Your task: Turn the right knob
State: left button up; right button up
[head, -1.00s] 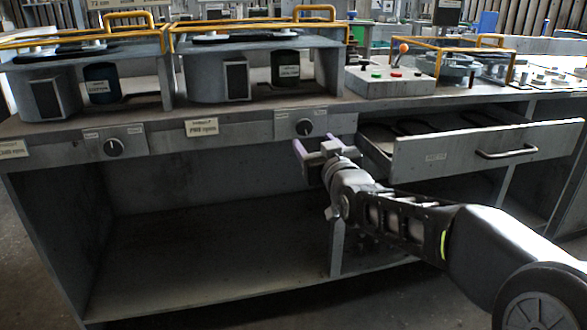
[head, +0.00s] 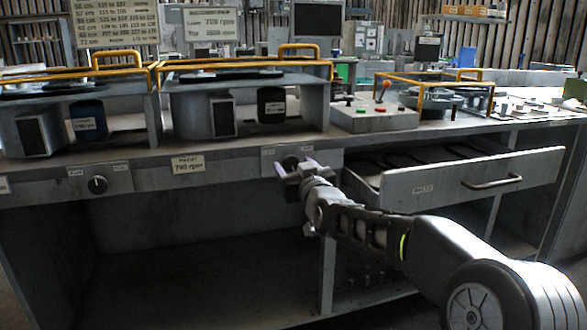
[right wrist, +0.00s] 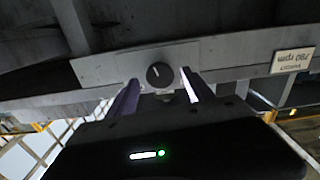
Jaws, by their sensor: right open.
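The right knob (head: 290,163) is a round dark dial on a plate on the front face of the bench. In the right wrist view the knob (right wrist: 159,75) shows upside down with a pale pointer line. My right gripper (head: 294,168) is open in front of it, and its two purple fingers (right wrist: 158,92) stand on either side of the knob's lower part in the wrist view. Whether they touch it cannot be told. The left knob (head: 97,184) sits on its own plate further left. My left gripper is not in view.
An open drawer (head: 470,180) juts out to the right of my right gripper. Two blower housings (head: 250,105) and a control box with buttons (head: 375,117) stand on the bench. The shelf space below is open.

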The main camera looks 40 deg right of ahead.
jog(key=shift+w+d, duration=0.1)
jog(key=shift+w, duration=0.3)
jog(key=shift+c, duration=0.4)
grip_shut()
